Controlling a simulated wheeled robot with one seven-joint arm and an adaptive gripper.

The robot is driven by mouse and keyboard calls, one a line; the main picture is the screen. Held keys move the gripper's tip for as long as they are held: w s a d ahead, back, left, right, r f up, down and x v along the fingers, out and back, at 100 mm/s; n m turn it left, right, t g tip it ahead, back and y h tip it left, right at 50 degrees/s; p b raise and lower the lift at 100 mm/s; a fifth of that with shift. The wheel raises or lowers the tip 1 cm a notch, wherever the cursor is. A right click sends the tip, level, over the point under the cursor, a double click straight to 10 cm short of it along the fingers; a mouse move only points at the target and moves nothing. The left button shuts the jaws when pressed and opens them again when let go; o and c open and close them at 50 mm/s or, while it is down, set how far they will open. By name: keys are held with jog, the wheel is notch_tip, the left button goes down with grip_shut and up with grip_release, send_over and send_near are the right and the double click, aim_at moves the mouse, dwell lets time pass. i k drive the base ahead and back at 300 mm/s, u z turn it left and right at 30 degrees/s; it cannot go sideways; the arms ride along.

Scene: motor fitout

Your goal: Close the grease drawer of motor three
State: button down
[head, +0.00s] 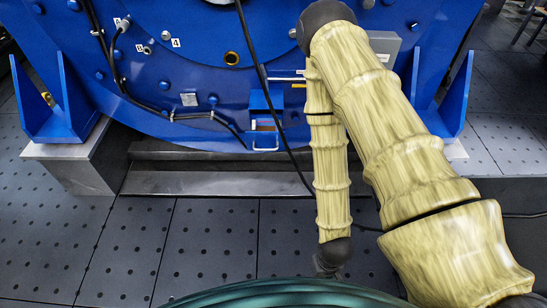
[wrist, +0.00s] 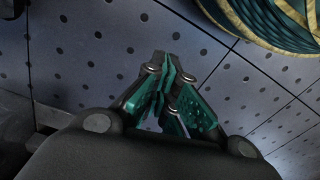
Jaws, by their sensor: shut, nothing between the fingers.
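The big blue motor (head: 215,85) fills the upper part of the head view; I cannot read its number. A small blue grease drawer (head: 265,103) with a pale U-shaped handle (head: 265,148) sits low on its face. It appears to stand out from the face, but how far is hard to tell. My gripper (head: 333,268) hangs low, right of and below the drawer, apart from it, over the floor. In the wrist view, its green-padded fingers (wrist: 167,78) are shut together and empty. The drawer is not in the wrist view.
A black cable (head: 285,150) hangs down just right of the drawer, between it and my arm. A grey plinth step (head: 205,183) runs below the motor. Blue brackets (head: 58,105) stand at both sides. The dotted tile floor (head: 130,245) in front is clear.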

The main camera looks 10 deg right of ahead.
aim_at(258, 141)
jog(key=z, duration=1.05)
jog(key=k, duration=0.4)
jog(key=u, duration=0.55)
